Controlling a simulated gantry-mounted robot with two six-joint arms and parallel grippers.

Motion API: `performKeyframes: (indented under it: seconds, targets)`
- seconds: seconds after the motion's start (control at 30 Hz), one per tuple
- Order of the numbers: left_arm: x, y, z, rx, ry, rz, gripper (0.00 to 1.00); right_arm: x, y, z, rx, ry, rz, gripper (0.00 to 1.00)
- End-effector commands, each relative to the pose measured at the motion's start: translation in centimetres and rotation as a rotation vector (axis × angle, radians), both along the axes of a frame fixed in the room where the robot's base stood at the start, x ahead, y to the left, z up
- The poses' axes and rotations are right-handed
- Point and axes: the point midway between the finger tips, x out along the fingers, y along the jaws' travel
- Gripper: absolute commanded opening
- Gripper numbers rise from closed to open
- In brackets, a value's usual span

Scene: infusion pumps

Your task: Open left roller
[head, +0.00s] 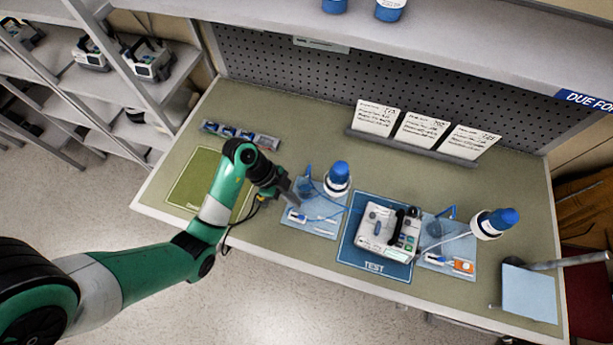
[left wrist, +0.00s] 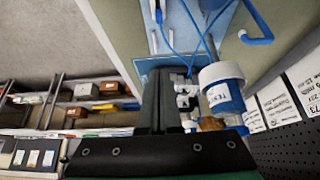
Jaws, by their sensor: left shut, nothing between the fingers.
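My left gripper (head: 288,196) is shut and empty, at the left edge of the left light-blue mat (head: 328,233). A small white and blue piece on the tubing (head: 297,215), which looks like the left roller clamp, lies on this mat just below the fingertips. I cannot tell whether they touch. A bottle with a blue cap (head: 338,170) stands at the mat's upper right. In the left wrist view my dark fingers (left wrist: 160,95) point toward white fittings (left wrist: 185,97) beside the bottle (left wrist: 224,88). The roller wheel is too small to make out. My right gripper is not in view.
The pump (head: 385,236) sits on the dark-blue TEST mat (head: 348,262). A second bottle (head: 493,222) and light-blue mat (head: 458,245) are to its right. Cards (head: 423,130) stand at the back. A green mat (head: 195,188) lies left, partly behind my arm.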

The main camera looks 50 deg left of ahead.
Motion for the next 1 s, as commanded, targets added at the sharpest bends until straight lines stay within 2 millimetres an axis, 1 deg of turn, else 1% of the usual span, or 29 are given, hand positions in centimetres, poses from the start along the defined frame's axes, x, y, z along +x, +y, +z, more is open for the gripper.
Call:
performKeyframes:
  seconds: [0.03,0.33,0.47,0.57,0.97,1.0]
  targets:
    - [0.0,0.2,0.4,0.000,-0.002,0.007,0.00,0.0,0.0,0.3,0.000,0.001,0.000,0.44]
    - [0.1,0.3,0.2,0.001,-0.006,0.007,0.00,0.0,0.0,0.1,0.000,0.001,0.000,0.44]
    - [0.3,0.0,-0.3,0.000,-0.006,0.005,0.00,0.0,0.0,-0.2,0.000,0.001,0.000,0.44]
    - [0.6,-0.5,-1.4,0.000,-0.005,0.003,0.00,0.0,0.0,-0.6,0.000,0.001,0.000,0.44]
    - [3.1,-4.0,-8.8,0.000,-0.005,0.003,0.00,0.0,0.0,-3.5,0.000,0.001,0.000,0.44]
    - [2.9,-3.6,-9.2,0.001,-0.005,0.008,0.00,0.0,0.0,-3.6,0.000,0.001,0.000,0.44]
